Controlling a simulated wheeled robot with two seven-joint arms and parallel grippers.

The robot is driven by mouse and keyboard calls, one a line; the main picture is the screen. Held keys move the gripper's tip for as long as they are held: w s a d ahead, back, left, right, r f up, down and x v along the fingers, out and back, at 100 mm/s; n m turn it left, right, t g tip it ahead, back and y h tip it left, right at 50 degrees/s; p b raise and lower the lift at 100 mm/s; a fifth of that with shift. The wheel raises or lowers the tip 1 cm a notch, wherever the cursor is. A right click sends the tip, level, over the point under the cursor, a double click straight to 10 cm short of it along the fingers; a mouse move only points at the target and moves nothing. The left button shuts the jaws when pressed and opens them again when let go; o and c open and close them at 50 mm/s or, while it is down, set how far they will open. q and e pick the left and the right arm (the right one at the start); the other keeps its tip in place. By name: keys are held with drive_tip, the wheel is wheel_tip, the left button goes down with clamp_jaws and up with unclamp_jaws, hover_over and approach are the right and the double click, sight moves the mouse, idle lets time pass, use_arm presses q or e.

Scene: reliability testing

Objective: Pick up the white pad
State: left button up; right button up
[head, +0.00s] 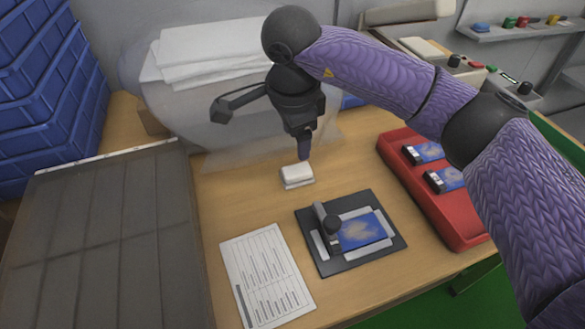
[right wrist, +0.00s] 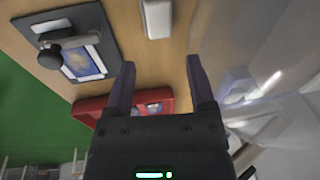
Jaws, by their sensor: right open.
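The white pad (head: 297,176) is a small white block with rounded edges lying on the wooden table, in the middle of the head view. It also shows at the top of the right wrist view (right wrist: 157,18). My right gripper (head: 304,152) is above the table, just behind and over the pad, with its fingers pointing down. In the right wrist view my right gripper (right wrist: 160,68) has its two fingers spread apart with nothing between them. The pad is beyond the fingertips and apart from them. My left gripper is not in view.
A dark fixture (head: 314,261) holding a blue-screened device is in front of the pad. A red tray (head: 460,226) with similar devices is at right. A printed sheet (head: 265,277) lies front left. A clear bag (head: 187,115) with white folded items stands behind. Blue crates (head: 40,95) are far left.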

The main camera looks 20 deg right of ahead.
sight(297, 171)
drive_tip(key=f+b, duration=0.1)
drive_tip(key=f, duration=0.2)
drive_tip(key=f+b, duration=0.2)
drive_tip(key=f, duration=0.1)
drive_tip(key=w+f+b, duration=0.1)
drive_tip(key=f, duration=0.2)
drive_tip(key=shift+d+f+b, duration=0.3)
drive_tip(key=shift+d+f, duration=0.05)
drive_tip(key=shift+d, duration=0.05)
drive_tip(key=shift+r, duration=0.2)
drive_tip(key=shift+c, duration=0.7)
drive_tip(key=c, duration=0.5)
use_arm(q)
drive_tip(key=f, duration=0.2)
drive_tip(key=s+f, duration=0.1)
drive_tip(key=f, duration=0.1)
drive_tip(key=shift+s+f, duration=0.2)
use_arm(e)
drive_tip(key=shift+c, duration=1.3)
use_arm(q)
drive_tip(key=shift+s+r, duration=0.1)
use_arm(e)
drive_tip(key=shift+r, duration=0.1)
